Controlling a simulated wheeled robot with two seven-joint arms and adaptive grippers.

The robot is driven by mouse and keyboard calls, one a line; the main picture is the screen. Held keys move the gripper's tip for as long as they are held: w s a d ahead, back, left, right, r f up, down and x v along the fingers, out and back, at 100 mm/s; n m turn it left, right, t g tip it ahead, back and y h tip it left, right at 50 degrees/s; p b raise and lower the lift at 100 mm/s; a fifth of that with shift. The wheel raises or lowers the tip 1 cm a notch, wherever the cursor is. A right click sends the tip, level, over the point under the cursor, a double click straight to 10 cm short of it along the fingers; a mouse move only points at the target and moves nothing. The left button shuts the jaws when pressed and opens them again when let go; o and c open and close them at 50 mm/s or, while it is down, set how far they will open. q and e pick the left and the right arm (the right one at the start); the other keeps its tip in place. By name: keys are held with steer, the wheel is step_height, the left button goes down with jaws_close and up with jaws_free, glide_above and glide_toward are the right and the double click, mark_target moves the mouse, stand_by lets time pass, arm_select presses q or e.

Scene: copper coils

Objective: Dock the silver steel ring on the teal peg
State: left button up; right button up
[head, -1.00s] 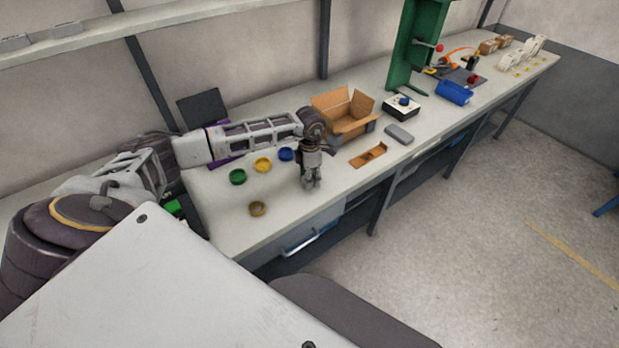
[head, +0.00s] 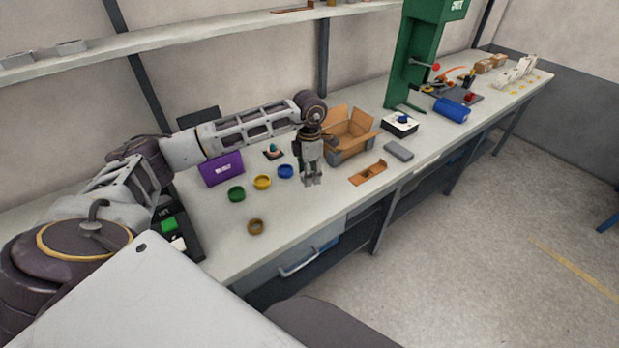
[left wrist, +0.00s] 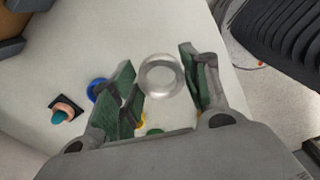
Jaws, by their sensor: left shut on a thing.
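My left gripper (head: 312,182) hangs fingers-down above the bench, near the cardboard box. It is shut on the silver steel ring (left wrist: 160,92), which sits between the green finger pads in the left wrist view. The teal peg (head: 273,147) stands on a small dark base on the bench, left of and behind the gripper. In the left wrist view the teal peg (left wrist: 61,116) is left of the fingers, apart from the held ring, with a copper-coloured ring around it. My right gripper is not in view.
Blue (head: 286,171), yellow (head: 262,182), green (head: 237,194) and brown (head: 255,227) rings lie on the bench. A purple box (head: 222,169) stands left of the peg. An open cardboard box (head: 349,133) is right of the gripper. The bench front is mostly clear.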

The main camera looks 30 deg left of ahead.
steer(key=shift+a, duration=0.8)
